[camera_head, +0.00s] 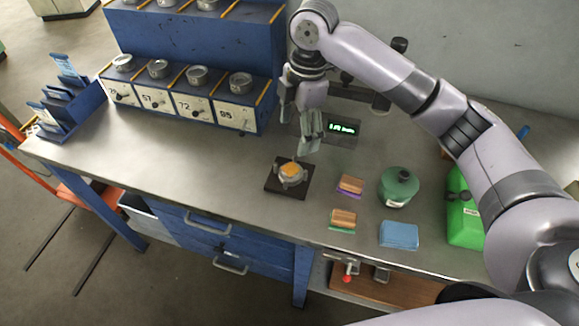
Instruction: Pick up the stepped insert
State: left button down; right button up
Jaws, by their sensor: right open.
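A small round metal piece with an orange top (290,171) sits on a dark square plate (272,187) in the middle of the bench. It may be the stepped insert, but it is too small for me to make out steps. My right gripper (297,138) hangs above and behind this piece, fingers pointing down. It is open, with nothing visible between its fingers, and appears apart from the piece. My left gripper is not in view.
A blue rack (190,50) with numbered bins and metal cups stands at the back left. A small display (343,127) is behind the gripper. Wood-backed brushes (343,217), a green lidded pot (398,187), a blue block (399,235) and a green container (465,215) stand right. Bench (170,160) left is clear.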

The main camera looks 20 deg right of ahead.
jog(key=p, duration=0.1)
send_over(291, 169)
notch_tip(291, 169, down, 8)
jog(key=shift+d+f, duration=0.1)
jog(key=shift+f, duration=0.15)
jog(key=shift+f+p, duration=0.2)
jog(key=shift+p, duration=0.1)
notch_tip(291, 169, down, 4)
jog(key=shift+f+p, duration=0.25)
jog(key=shift+p, duration=0.55)
jog(key=shift+f, duration=0.2)
jog(key=shift+c, duration=0.4)
jog(key=shift+r, duration=0.1)
grip_shut()
